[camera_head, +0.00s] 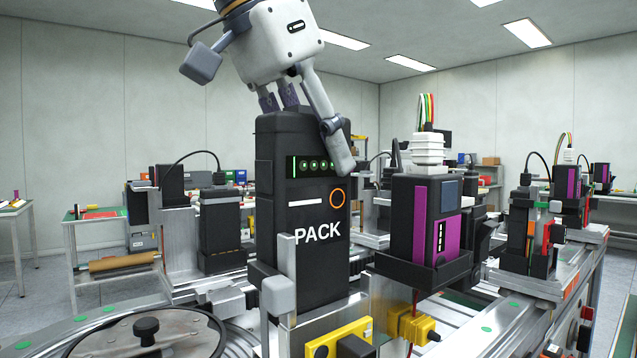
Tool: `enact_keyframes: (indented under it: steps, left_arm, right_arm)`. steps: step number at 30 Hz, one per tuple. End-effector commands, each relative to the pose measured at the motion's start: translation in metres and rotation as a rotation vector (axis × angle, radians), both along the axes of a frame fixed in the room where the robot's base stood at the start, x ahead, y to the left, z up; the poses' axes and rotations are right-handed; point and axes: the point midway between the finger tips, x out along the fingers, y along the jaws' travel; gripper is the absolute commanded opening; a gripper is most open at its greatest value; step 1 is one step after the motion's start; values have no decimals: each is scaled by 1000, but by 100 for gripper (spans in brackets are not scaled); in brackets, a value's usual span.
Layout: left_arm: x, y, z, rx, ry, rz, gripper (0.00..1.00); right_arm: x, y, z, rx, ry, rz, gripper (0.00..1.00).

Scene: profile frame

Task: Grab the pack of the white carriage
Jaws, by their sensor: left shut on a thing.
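A tall black pack (317,231) marked "PACK" stands upright in the centre, with an orange ring and a row of green-lit indicators on its face. Its lower end sits between grey metal brackets (279,297), which hide part of its base. My left gripper (287,98) comes down from above and is shut on the top of the pack. One long grey finger crosses the pack's upper right front. Whether the pack is lifted from its seat I cannot tell. No carriage here stands out clearly as white. My right gripper is not in view.
A black and purple unit (411,229) with a white ribbed top stands close to the right of the pack. Yellow connectors (340,338) sit in front. A round plate with a black knob (146,329) is at front left. More black units (219,232) stand behind.

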Motion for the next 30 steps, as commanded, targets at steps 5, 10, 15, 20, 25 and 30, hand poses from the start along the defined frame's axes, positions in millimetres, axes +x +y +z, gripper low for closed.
enact_keyframes:
  steps: [5,10,15,20,25,30]
  left_arm:
    - [-18,22,2,-1,-4,0,0]
    - [-38,49,2,-7,1,-3,0]
    - [-56,77,1,-6,0,-3,0]
    - [-78,108,1,-6,-4,-1,0]
    - [-98,134,0,-3,-2,-1,0]
    - [-106,145,0,-1,-2,0,0]
  right_arm:
    - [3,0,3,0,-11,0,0]
    - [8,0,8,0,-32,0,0]
    - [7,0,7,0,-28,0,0]
    - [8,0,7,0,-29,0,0]
    - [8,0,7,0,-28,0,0]
    - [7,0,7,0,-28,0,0]
